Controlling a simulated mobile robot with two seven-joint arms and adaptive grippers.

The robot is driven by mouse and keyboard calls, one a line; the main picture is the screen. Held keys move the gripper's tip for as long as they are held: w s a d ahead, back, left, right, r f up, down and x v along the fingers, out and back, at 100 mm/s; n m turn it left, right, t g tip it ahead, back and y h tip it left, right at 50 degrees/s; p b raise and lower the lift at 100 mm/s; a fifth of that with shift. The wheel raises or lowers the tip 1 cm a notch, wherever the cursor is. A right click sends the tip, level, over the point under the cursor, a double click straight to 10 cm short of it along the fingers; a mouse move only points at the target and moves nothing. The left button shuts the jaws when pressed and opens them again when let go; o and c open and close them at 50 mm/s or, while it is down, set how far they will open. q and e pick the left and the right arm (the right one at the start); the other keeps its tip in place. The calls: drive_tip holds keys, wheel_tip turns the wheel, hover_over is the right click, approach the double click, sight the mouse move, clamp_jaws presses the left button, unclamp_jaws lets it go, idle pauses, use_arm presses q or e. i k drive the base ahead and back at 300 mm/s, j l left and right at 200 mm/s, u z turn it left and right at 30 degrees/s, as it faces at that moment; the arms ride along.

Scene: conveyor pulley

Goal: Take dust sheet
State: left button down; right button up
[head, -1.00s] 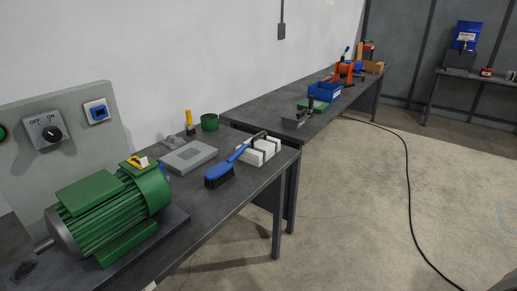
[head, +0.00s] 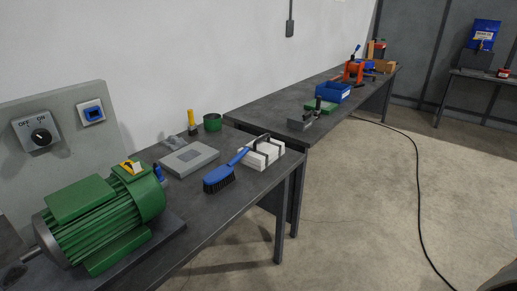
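No spread-out dust sheet shows. A white bundle (head: 253,160) with dark straps and a dark handle lies near the right end of the near bench; I cannot tell if it is a folded sheet. A crumpled grey thing (head: 170,141) lies by the wall behind the flat grey box, too small to make out. Neither of my grippers is in view.
The near bench (head: 196,238) also holds a green motor (head: 100,222), a blue brush (head: 222,174), a flat grey box (head: 189,158) and a green cup (head: 212,122). A black cable (head: 418,190) crosses the otherwise open floor at right.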

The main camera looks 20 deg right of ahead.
sight(264, 150)
drive_tip(key=i+l+u, duration=0.15)
drive_tip(key=l, duration=0.2)
drive_tip(key=i+l+u, duration=0.1)
drive_tip(key=l, duration=0.25)
drive_tip(key=i+l+u, duration=0.15)
drive_tip(key=l, duration=0.25)
drive_tip(key=i+l+u, duration=0.1)
drive_tip(key=l, duration=0.3)
drive_tip(key=i+l+u, duration=0.15)
drive_tip(key=l, duration=0.25)
